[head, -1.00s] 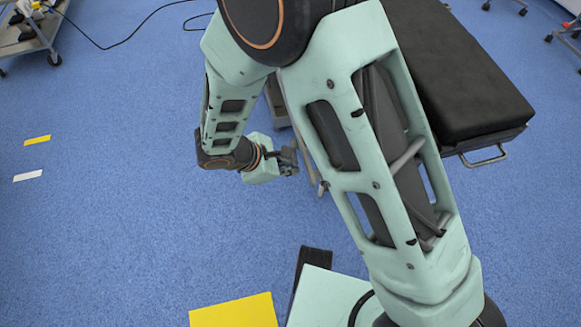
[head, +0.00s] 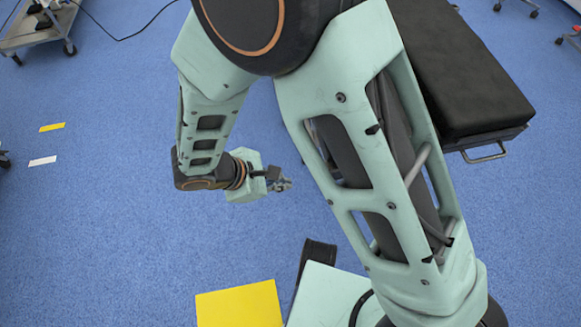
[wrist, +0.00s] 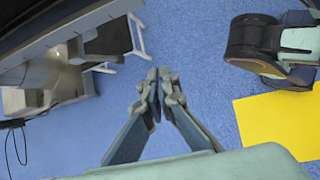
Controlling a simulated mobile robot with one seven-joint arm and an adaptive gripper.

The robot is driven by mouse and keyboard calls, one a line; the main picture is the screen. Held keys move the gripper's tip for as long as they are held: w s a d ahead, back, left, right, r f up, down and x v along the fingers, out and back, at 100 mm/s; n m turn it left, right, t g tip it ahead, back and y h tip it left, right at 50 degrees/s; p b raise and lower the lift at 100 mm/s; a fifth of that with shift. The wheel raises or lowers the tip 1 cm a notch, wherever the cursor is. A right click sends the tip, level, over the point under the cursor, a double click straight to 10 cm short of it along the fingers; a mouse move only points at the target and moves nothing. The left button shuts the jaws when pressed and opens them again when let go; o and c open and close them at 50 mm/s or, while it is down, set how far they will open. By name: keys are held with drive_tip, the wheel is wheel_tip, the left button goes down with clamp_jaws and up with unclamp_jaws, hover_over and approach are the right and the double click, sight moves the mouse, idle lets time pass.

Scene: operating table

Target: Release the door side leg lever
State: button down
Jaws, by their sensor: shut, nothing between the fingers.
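The operating table's black padded section (head: 455,70) shows at the upper right of the head view, partly behind my arm. The table's dark side and underside (wrist: 60,35) fill the upper left of the wrist view, with a metal base part (wrist: 50,90) below. I cannot clearly pick out the door side leg lever; in the head view my arm covers much of the table's near side. My gripper (head: 283,185) is low over the floor, left of the table. In the wrist view my gripper (wrist: 156,88) has its fingertips together, empty and apart from the table.
A yellow panel (head: 240,305) lies near my base. Yellow (head: 52,127) and white (head: 42,161) floor strips lie left. A trolley (head: 38,30) stands top left. Blue floor around my gripper is clear.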

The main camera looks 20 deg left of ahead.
drive_tip(key=shift+s+a+r, duration=0.1)
drive_tip(key=shift+s+r, duration=0.2)
drive_tip(key=shift+s, duration=0.4)
drive_tip(key=shift+s+a+r, duration=0.1)
drive_tip(key=shift+s+r, duration=0.15)
drive_tip(key=shift+s, duration=0.45)
drive_tip(key=shift+d, duration=0.1)
